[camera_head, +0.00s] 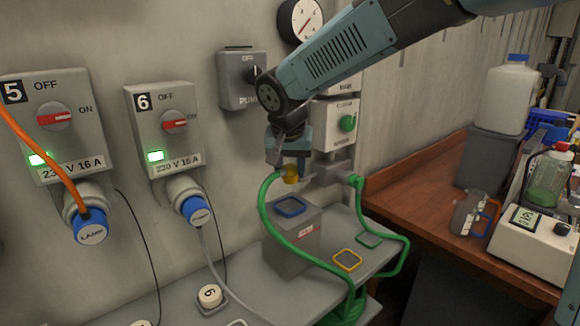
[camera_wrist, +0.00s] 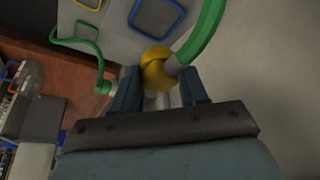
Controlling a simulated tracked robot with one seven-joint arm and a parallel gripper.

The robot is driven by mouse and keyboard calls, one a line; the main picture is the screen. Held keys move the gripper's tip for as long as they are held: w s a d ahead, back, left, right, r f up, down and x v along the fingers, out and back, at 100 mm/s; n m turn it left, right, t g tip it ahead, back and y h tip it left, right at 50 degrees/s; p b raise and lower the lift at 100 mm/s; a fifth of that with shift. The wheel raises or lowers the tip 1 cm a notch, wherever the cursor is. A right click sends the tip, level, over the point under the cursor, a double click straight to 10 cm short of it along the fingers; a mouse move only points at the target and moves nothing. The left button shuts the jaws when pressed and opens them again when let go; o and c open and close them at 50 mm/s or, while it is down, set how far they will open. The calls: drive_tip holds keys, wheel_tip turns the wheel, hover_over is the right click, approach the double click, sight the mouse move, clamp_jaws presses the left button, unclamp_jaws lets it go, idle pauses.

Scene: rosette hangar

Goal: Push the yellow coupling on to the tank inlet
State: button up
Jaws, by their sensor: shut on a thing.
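The yellow coupling (camera_head: 291,175) is at the end of a thick green hose (camera_head: 267,210). My gripper (camera_head: 291,168) is shut on it and holds it in the air near the wall, above the grey box. In the wrist view the yellow coupling (camera_wrist: 155,68) sits between the two fingers of my gripper (camera_wrist: 159,88), with the hose curving away from it. A grey box (camera_head: 291,243) with a blue square outline (camera_head: 290,207) on top and a red-and-white label stands below. I cannot make out the tank inlet for certain; my gripper hides part of the wall behind.
A green fitting (camera_head: 357,182) joins another hose at the wall. Yellow (camera_head: 347,260) and green (camera_head: 369,240) square outlines mark the grey bench. Sockets 5 (camera_head: 50,120) and 6 (camera_head: 165,125) are at left. A brown table (camera_head: 430,190) with a jug and bottles is at right.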

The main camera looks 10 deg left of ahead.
sight(289, 184)
drive_tip(key=shift+f, duration=2.85)
drive_tip(key=shift+s+f, duration=0.1)
drive_tip(key=shift+f, duration=0.3)
idle(0.6)
drive_tip(key=o, duration=1.1)
drive_tip(key=v, duration=1.3)
drive_tip(key=shift+s+r, duration=0.2)
drive_tip(key=shift+r, duration=0.05)
